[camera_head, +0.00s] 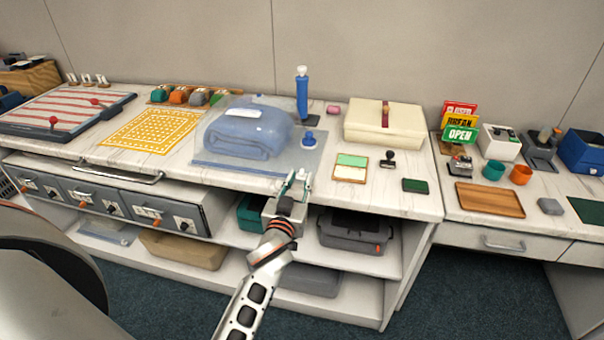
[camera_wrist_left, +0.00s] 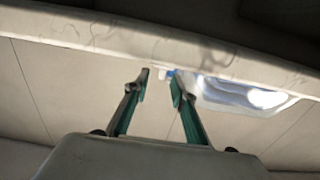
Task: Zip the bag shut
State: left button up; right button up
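A clear bag (camera_head: 202,152) lies on the counter with a folded blue blanket (camera_head: 248,130) inside. A small blue knob-like piece (camera_head: 308,138) sits at the bag's right side; I cannot tell whether it is the zip slider. The zip line itself is too small to make out. My left gripper (camera_head: 298,177) is at the counter's front edge, near the bag's front right corner and apart from it. In the left wrist view its two fingers (camera_wrist_left: 160,82) are spread and empty, with the bag (camera_wrist_left: 245,97) beyond them to the right. My right gripper is in neither view.
A blue cylinder (camera_head: 302,95) stands behind the bag. A yellow mat (camera_head: 152,130) lies to its left. A cream box (camera_head: 384,122), a stamp (camera_head: 388,160) and a green pad (camera_head: 415,186) are to its right. Below, shelves hold cases (camera_head: 355,230) and a drawer unit (camera_head: 110,197).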

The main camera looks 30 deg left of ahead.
pick_arm(q)
jog(key=shift+v, duration=1.8)
jog(key=s+d+f+m+g+h, duration=0.2)
jog(key=s+d+f, duration=0.1)
jog(key=s+f, duration=0.5)
jog(key=s+d+f+m+g+h, duration=0.2)
jog(key=s+d+f, duration=0.2)
jog(key=s+f, duration=0.4)
jog(key=s+d+f+m+g+h, duration=0.2)
jog(key=s+d+f+m+g, duration=0.1)
jog(key=s+f, duration=0.5)
jog(key=shift+s+d+f+h, duration=0.25)
jog(key=shift+s+d+h, duration=0.05)
jog(key=shift+s, duration=0.85)
